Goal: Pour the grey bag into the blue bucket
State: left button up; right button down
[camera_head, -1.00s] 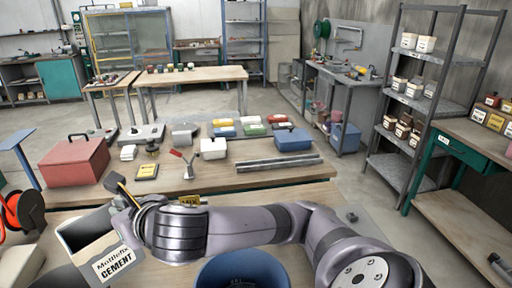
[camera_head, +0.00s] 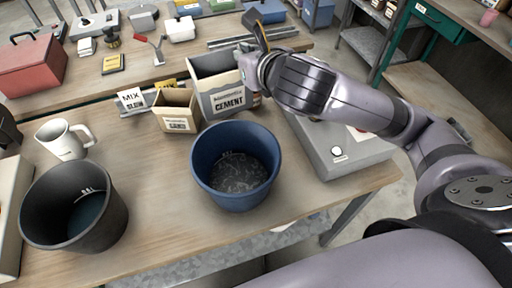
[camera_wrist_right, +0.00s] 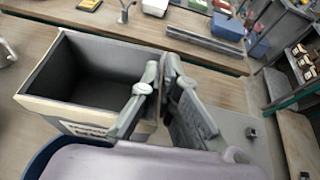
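The grey bag (camera_head: 219,99) is an open-topped, box-like container with a CEMENT label. It is upright on or just above the table, behind the blue bucket. In the right wrist view the bag (camera_wrist_right: 95,75) shows a dark grey inside with no visible contents. The blue bucket (camera_head: 235,190) stands on the table with dark grey speckled material at its bottom. My right gripper (camera_head: 246,72) is at the bag's right side. In the right wrist view its fingers (camera_wrist_right: 163,85) are close together on the bag's right wall. My left gripper is not in view.
A small tan box (camera_head: 177,112) stands beside the bag, near a MIX sign (camera_head: 131,99). A black bucket (camera_head: 72,208) and white mug (camera_head: 65,139) are at left. A grey flat-topped device (camera_head: 340,150) is at right. Bare tabletop (camera_head: 160,215) separates the buckets.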

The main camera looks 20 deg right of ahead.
aim_at(236, 162)
jog(key=j+z, duration=0.3)
jog(key=j, duration=0.2)
jog(key=j+z, duration=0.3)
jog(key=j, duration=0.15)
jog(key=k+j+z, duration=0.25)
jog(key=j, duration=0.2)
jog(key=k+j, duration=0.1)
jog(key=j, duration=0.9)
jog(key=k+z, duration=0.05)
